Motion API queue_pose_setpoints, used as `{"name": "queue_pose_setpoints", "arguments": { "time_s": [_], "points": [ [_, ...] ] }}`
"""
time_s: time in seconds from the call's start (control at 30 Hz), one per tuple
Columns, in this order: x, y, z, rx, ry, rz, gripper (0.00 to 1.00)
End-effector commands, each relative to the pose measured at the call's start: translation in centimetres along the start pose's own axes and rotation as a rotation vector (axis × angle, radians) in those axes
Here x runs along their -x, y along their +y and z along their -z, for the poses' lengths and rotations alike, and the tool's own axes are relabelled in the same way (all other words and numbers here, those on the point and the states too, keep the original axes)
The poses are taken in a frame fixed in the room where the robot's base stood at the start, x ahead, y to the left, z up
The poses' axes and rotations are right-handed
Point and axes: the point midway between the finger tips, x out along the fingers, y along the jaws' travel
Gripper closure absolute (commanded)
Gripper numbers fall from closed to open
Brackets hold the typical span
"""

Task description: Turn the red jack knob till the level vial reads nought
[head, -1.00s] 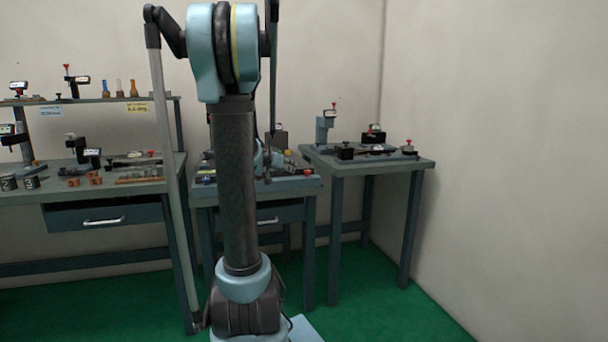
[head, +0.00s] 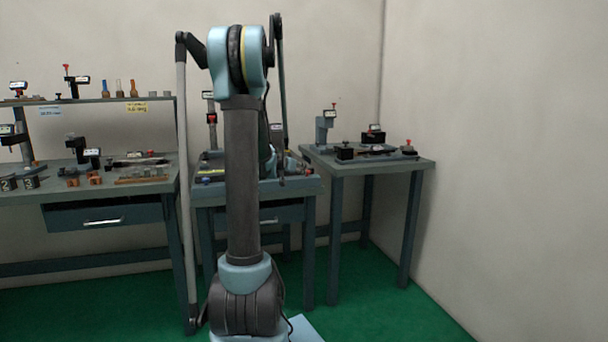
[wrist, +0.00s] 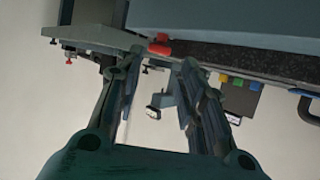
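A red knob (wrist: 159,47) shows in the wrist view, just beyond and between my fingertips, at the end of a dark speckled slab (wrist: 245,68). I cannot tell for sure that it is the jack knob. A small red spot (head: 308,171) shows at the right end of the middle bench in the head view. My gripper (wrist: 158,62) is open and empty, its fingers apart on either side below the knob, with no contact visible. In the head view my arm hides the gripper and much of the middle bench. I cannot make out the level vial or its reading.
The middle bench (head: 257,196) stands between a left bench (head: 110,195) with many small parts and a right bench (head: 425,164) with gauges. The wrist view is roughly upside down; coloured buttons (wrist: 238,83) and a dark handle (wrist: 307,110) lie to its right.

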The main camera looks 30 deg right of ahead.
Motion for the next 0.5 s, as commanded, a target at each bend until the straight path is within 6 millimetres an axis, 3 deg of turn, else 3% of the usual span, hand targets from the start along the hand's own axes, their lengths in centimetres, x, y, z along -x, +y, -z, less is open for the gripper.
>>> {"name": "queue_pose_setpoints", "arguments": {
  "time_s": [0.5],
  "points": [
    [-6.5,0.1,0.0,0.000,0.000,-0.001,0.64]
  ]
}}
